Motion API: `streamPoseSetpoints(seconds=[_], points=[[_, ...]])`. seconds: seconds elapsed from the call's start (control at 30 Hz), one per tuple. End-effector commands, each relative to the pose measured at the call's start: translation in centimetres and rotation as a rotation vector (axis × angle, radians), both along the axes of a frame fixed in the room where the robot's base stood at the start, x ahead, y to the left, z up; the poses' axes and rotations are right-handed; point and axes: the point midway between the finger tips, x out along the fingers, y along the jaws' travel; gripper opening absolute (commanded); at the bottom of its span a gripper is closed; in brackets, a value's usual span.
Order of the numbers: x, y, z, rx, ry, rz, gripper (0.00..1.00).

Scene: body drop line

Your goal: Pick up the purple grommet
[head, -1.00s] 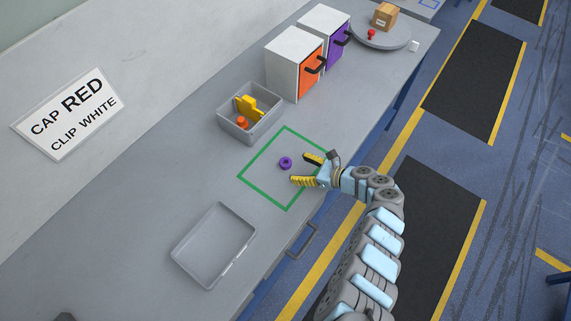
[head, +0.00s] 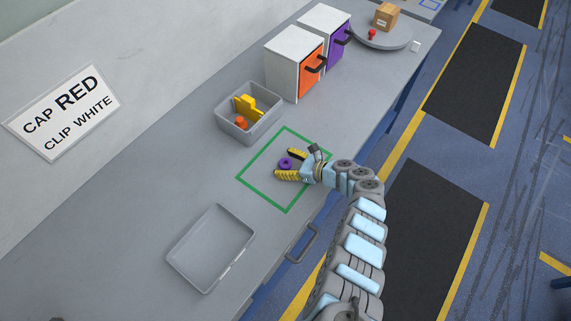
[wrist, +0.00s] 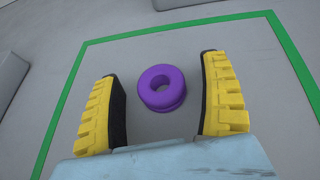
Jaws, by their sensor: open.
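The purple grommet (head: 285,162) is a thick ring lying flat on the grey bench inside a green outlined square (head: 262,192). My gripper (head: 283,164) is open, with its yellow fingers either side of the grommet. The grommet is fully visible in the wrist view.
A grey bin (head: 234,130) with yellow and orange parts stands behind the square. An empty shallow tray (head: 212,250) lies in front. Cabinets with an orange door (head: 312,70) and a purple door (head: 338,45) stand farther back. The bench inside the square is otherwise clear.

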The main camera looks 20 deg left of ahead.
Motion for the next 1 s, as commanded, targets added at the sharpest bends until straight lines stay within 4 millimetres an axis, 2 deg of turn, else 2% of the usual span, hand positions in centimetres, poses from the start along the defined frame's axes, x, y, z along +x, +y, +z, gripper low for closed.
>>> streamPoseSetpoints(seconds=[0.03,0.2,0.23,0.67,0.77,1.0], points=[[0.0,0.0,0.0,0.000,0.000,0.000,0.77],[0.0,0.0,0.0,0.000,0.000,0.000,0.28],[0.0,0.0,0.0,0.000,0.000,0.000,0.26],[0.0,0.0,0.3,0.000,0.000,0.000,0.25],[0.0,-0.1,1.0,0.000,0.000,-0.001,0.25],[-0.4,-0.2,4.2,0.002,0.001,-0.003,0.25]])
